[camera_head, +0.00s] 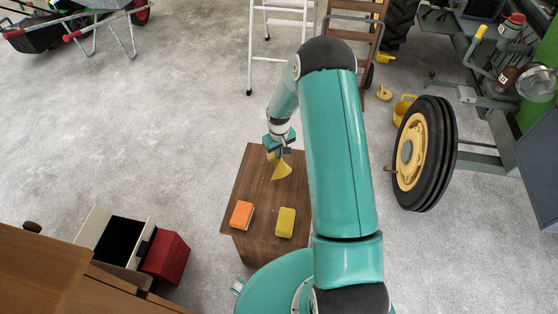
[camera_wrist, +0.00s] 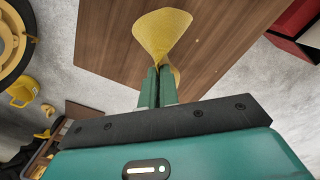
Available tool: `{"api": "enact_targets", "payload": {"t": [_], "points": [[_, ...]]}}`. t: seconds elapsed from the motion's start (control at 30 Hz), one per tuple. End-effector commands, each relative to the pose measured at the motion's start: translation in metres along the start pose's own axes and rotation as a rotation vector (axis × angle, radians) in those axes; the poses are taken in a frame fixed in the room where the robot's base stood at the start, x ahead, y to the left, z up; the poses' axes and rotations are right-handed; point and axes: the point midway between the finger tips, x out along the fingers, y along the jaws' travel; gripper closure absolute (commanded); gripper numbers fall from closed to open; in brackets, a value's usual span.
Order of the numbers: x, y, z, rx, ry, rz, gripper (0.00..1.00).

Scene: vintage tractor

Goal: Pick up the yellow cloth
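The yellow cloth (camera_head: 282,171) is bunched at one end and flares out into a cone. In the wrist view the cloth (camera_wrist: 162,36) fans out beyond the fingertips, with a small piece showing behind them. My gripper (camera_wrist: 158,72) has its two fingers close together, pinching the bunched end. In the head view my gripper (camera_head: 277,153) is over the back part of the small brown wooden table (camera_head: 257,173). The cloth hangs over this table; I cannot tell whether its lower edge touches the top.
An orange block (camera_head: 242,214) and a yellow block (camera_head: 285,222) lie at the table's front. A red box (camera_head: 166,256) and an open white drawer (camera_head: 99,228) stand at lower left. A tractor wheel (camera_head: 425,153) stands right; a ladder (camera_head: 252,45) stands behind.

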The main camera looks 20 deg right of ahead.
Motion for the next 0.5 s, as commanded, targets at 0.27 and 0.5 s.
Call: {"api": "enact_targets", "payload": {"t": [0.27,0.5], "points": [[-0.022,0.000,0.000,0.001,0.000,-0.001,1.00],[-0.029,0.000,-0.001,0.001,0.003,0.000,1.00]]}}
